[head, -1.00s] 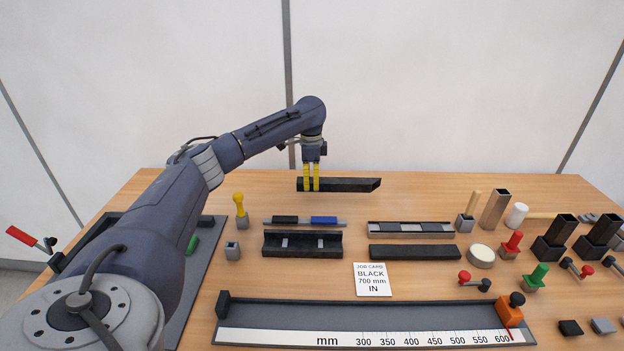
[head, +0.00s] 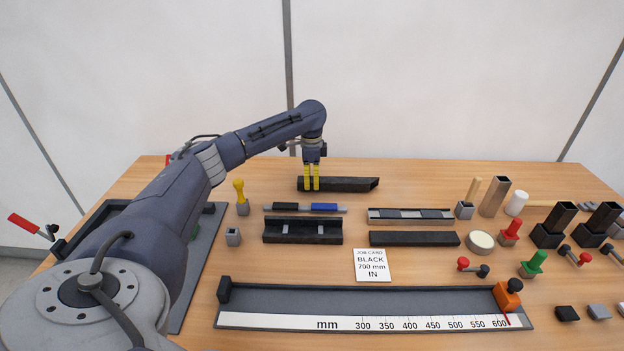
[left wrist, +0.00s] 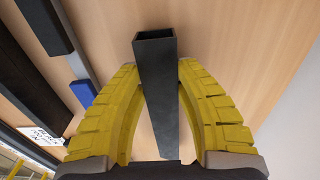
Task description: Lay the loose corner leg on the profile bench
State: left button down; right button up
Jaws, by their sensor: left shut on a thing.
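My left gripper (head: 312,184) has yellow fingers and is shut on a black hollow bar with a slanted right end, the loose corner leg (head: 348,184). The leg lies level near the back of the table; I cannot tell whether it touches the wood. In the left wrist view, the leg (left wrist: 158,75) runs between both fingers (left wrist: 160,110), its open square end showing. A long grey bench with an mm scale (head: 270,296) lies at the front, with an orange stop (head: 508,296). My right gripper is not in view.
Between leg and front bench lie a black channel tray (head: 302,238), a blue-and-black rod (head: 325,208), a grey tray (head: 410,222), a black bar (head: 414,239) and a job card (head: 371,265). Stamps and black sockets crowd the right. Bare wood surrounds the leg.

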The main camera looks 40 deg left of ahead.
pick_arm(q)
jog(key=shift+f, duration=0.45)
dwell(0.4)
jog(key=c, duration=1)
grip_release()
jog(key=shift+o, duration=0.2)
jog(key=shift+f, duration=0.1)
notch_tip(320, 180, up, 18)
